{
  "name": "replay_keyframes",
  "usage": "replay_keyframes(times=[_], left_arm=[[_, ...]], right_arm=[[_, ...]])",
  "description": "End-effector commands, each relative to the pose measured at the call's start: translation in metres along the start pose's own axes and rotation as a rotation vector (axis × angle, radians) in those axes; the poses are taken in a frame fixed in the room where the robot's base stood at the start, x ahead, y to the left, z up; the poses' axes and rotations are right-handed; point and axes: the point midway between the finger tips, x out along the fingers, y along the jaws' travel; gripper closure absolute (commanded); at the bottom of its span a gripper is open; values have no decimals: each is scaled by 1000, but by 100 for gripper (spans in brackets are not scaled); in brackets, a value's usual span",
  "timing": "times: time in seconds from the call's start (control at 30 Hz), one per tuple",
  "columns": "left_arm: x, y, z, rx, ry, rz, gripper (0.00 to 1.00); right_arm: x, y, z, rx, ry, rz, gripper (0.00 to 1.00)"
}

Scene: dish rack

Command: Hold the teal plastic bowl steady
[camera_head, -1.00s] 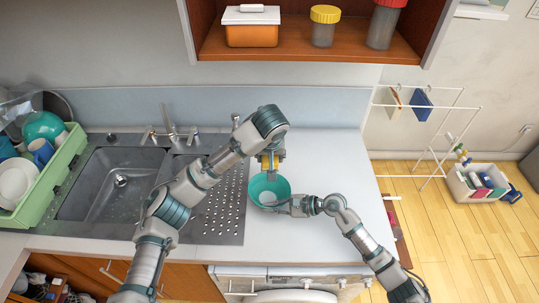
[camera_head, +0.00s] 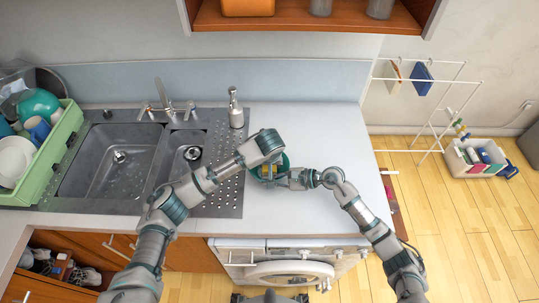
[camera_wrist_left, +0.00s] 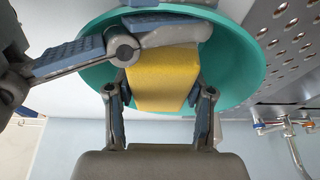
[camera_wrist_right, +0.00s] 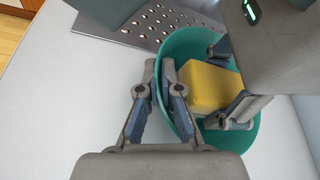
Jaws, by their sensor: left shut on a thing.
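The teal bowl (camera_head: 285,160) stands on the white counter right of the sink, partly hidden by my left arm in the head view. My left gripper (camera_wrist_left: 159,95) is shut on a yellow sponge (camera_wrist_left: 163,78) and holds it inside the bowl. The sponge also shows in the right wrist view (camera_wrist_right: 212,88); whether it touches the bowl's wall is unclear. My right gripper (camera_wrist_right: 160,66) is at the bowl's rim, its fingertips close together with the rim between them. The bowl looks upright in the right wrist view (camera_wrist_right: 185,45).
A steel sink (camera_head: 110,165) with a perforated drainboard lies to the left. A soap dispenser (camera_head: 235,108) stands behind it. A green dish rack (camera_head: 60,140) is at far left. The counter (camera_head: 340,135) behind and right of the bowl is clear.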

Motion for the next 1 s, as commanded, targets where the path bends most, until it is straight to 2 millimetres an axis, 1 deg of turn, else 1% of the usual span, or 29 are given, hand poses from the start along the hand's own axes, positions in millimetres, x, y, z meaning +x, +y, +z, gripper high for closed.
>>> replay_keyframes(times=[0.1,0.23,0.27,0.3,0.53,0.57,0.6,0.73,1.0], left_arm=[[17,-1,6,0,-3,-3,100],[18,-18,6,-2,-5,-7,100],[18,-17,6,0,-5,-5,100],[18,-10,7,1,-7,-5,100],[19,17,8,1,-9,-1,100],[20,17,8,1,-10,0,100],[20,12,8,0,-10,1,100],[19,5,8,2,-10,3,100],[19,0,9,3,-10,-1,100]], right_arm=[[0,0,1,-2,-1,0,100],[1,0,1,-2,-3,2,100],[1,0,0,-2,-3,1,100],[0,-1,0,-2,-3,1,100],[2,0,1,-2,-5,4,100],[2,0,1,-2,-6,5,100],[3,0,2,-2,-8,5,100],[3,1,3,-3,-11,6,100],[3,1,4,-5,-11,6,100]])
